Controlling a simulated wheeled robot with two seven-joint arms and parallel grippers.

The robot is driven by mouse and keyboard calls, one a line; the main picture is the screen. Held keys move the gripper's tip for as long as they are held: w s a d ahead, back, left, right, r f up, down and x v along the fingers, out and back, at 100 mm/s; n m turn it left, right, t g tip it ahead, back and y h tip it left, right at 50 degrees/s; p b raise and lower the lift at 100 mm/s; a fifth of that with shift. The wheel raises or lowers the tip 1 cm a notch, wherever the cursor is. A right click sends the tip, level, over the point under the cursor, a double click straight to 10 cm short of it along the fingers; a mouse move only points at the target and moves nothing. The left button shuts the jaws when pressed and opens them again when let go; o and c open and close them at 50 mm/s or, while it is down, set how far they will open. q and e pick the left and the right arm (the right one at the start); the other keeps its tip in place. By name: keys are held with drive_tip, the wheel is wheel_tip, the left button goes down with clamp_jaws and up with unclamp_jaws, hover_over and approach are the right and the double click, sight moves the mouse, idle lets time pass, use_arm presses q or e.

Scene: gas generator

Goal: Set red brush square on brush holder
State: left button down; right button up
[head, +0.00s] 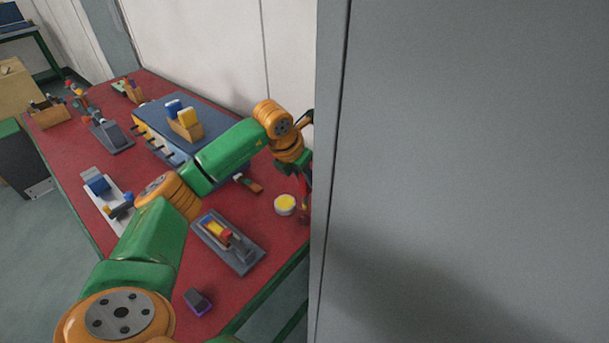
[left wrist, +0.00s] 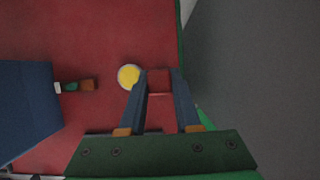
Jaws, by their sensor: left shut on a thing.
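My left gripper (head: 304,203) is at the right end of the red table, close to the grey panel edge, which partly hides it. In the left wrist view, its two fingers (left wrist: 159,82) are closed on a red block-like piece (left wrist: 158,79), which looks like the red brush; its lower part blends with the red table. I cannot tell for sure which item is the brush holder. A grey tray (head: 247,262) with yellow, red and blue pieces lies left of the gripper. My right gripper is out of view.
A round tin with a yellow top (head: 285,204) stands just left of the gripper. A brown-and-green brush (head: 248,183) lies near the blue case (head: 205,103). A dark block (head: 198,301) lies at the front. The grey panel (head: 460,170) blocks the right side.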

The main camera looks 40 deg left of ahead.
sight(302, 187)
use_arm(q)
drive_tip(key=shift+f+b, duration=1.85)
drive_tip(key=shift+f, duration=0.65)
drive_tip(key=c, duration=0.5)
unclamp_jaws()
drive_tip(key=shift+r, duration=0.1)
drive_tip(key=b+v, duration=0.1)
drive_tip(key=v, duration=0.6)
